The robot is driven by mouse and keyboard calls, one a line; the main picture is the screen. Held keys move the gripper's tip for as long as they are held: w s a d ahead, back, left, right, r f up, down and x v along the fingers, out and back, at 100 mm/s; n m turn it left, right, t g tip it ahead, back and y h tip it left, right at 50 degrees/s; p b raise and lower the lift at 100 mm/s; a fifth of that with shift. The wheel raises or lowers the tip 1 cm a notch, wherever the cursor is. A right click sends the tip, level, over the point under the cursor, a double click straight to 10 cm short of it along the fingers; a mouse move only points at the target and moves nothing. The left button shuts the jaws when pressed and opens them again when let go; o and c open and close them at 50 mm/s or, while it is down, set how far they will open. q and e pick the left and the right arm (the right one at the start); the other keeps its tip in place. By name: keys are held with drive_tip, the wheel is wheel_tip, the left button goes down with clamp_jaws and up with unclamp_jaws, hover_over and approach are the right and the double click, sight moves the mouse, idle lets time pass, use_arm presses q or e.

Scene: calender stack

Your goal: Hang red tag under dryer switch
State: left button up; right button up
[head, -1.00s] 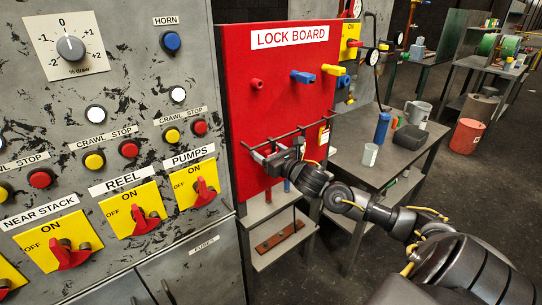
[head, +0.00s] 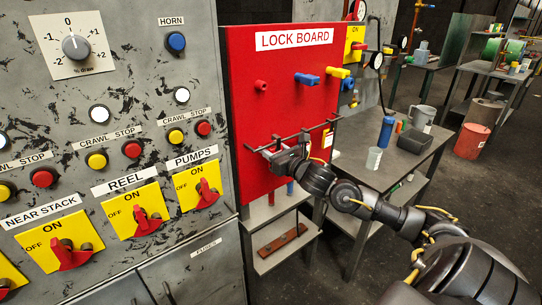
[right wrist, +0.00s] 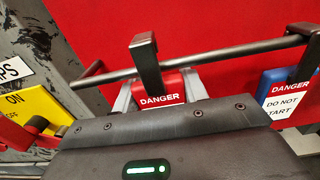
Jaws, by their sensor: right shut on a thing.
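My right gripper (head: 268,153) is at the dark rail on the lower part of the red lock board. In the right wrist view its two grey fingers are shut on a red tag (right wrist: 159,89) with a white DANGER strip. The tag is at the lower end of a dark hook in front of the rail; whether it still hangs there I cannot tell. Its lower part is hidden by my gripper. Yellow switches with red handles are labelled NEAR STACK (head: 65,250), REEL (head: 134,210) and PUMPS (head: 198,185). I see no label reading dryer. My left gripper is not in view.
The rail (right wrist: 205,58) crosses the red lock board (head: 250,90). A blue-backed DANGER DO NOT START tag (right wrist: 286,100) hangs to the right of my gripper. Coloured pegs stick out above. A grey table (head: 385,165) with cups and bottles stands behind my right arm.

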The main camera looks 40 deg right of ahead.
drive_tip(key=s+b, duration=0.3)
drive_tip(key=s, duration=1.4)
drive_tip(key=shift+s+a, duration=0.2)
drive_tip(key=shift+s, duration=0.1)
drive_tip(key=shift+f, duration=0.1)
drive_tip(key=s+a+f+n+y, duration=0.2)
drive_tip(key=a+f+n+y, duration=0.3)
drive_tip(key=a+f, duration=0.65)
drive_tip(key=w+a+n+g+y, duration=0.1)
drive_tip(key=w+a+g+y, duration=0.1)
drive_tip(key=a, duration=0.9)
drive_tip(key=shift+w+a+y, duration=0.4)
drive_tip(key=shift+w+y, duration=0.5)
drive_tip(key=shift+y, duration=0.2)
